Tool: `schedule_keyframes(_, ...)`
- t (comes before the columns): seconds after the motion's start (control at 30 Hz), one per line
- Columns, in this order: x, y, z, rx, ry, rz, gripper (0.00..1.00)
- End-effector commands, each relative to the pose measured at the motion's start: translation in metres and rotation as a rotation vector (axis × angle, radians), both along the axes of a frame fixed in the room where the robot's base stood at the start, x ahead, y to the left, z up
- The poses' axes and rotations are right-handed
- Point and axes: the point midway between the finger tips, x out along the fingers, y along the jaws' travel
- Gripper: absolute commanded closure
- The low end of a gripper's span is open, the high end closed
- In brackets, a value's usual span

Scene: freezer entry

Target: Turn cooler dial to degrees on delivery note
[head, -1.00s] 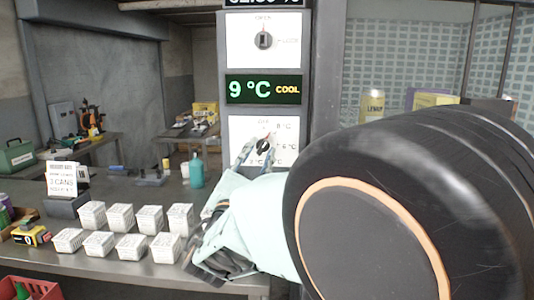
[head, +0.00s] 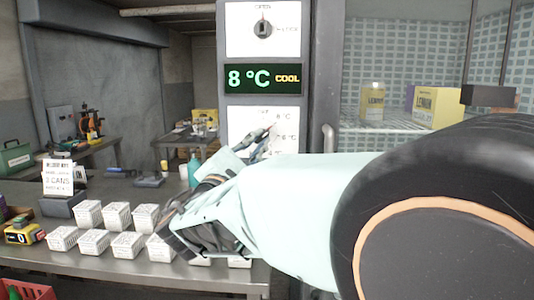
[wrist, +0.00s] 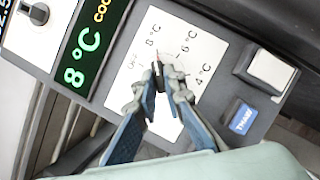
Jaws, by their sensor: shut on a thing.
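The cooler dial (wrist: 160,78) is a dark knob with a red mark on a white plate, labelled OFF, 8 °C, 6 °C and 4 °C. In the wrist view its mark points near 8 °C. My gripper (wrist: 163,84) is shut on the knob, one finger on each side. In the head view my gripper (head: 262,142) covers most of the dial. The display (head: 262,79) above reads 8 °C COOL in the head view, and it also shows in the wrist view (wrist: 82,52). The delivery note (head: 58,177) stands upright on the counter; its degrees are too small to read.
Another dial (head: 263,29) sits above the display. A blue THAW button (wrist: 240,117) and a white switch (wrist: 270,70) are close to the dial. Several white cartons (head: 117,216) stand on the counter. A glass-fronted cabinet with a lemon box (head: 437,107) is to the right.

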Motion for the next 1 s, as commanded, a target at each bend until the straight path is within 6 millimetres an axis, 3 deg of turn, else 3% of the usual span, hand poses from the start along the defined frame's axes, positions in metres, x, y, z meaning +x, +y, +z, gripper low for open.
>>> schedule_keyframes(0.33,0.000,0.000,0.001,0.017,0.000,0.000,1.00)
schedule_keyframes(0.37,0.000,0.000,0.001,0.017,0.000,0.000,0.90)
schedule_keyframes(0.53,0.000,0.000,0.001,0.016,-0.001,0.000,0.73)
schedule_keyframes(0.83,-0.002,0.001,0.000,0.016,0.000,0.001,0.73)
schedule_keyframes(1.0,-0.021,0.009,-0.005,0.015,0.001,0.004,0.73)
